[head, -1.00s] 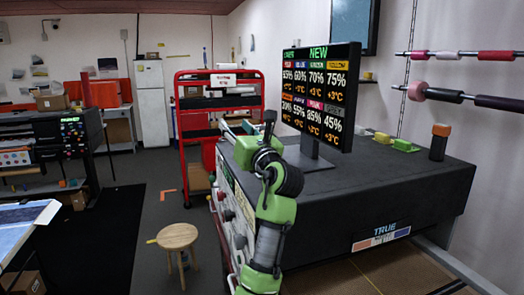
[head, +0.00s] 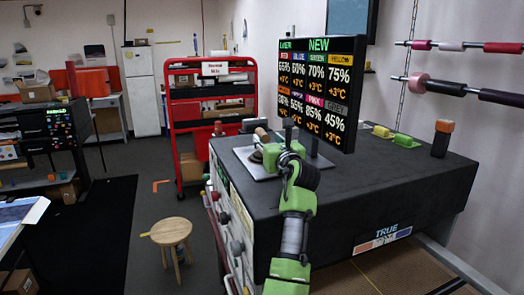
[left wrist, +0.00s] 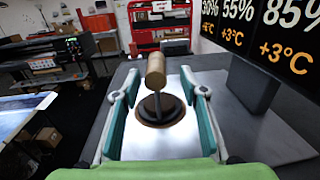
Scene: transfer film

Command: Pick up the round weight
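The round weight (head: 256,156) has a flat dark round base and a light wooden handle on top. It stands upright on a pale metal-like sheet (head: 243,166) on the black tabletop. In the left wrist view the weight (left wrist: 157,72) is straight ahead, between the two teal-lined fingers in the picture. My left gripper (left wrist: 166,95) is open and empty, with a visible gap on both sides of the handle. In the head view my left gripper (head: 289,137) is just right of the weight and partly hides the sheet. My right gripper is not in view.
A display board with percentages (head: 316,90) stands on the black table (head: 400,190) close to my left gripper. A dark cylinder with an orange top (head: 441,138) and green and yellow blocks (head: 402,139) are further right. A wooden stool (head: 171,232) stands on the floor.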

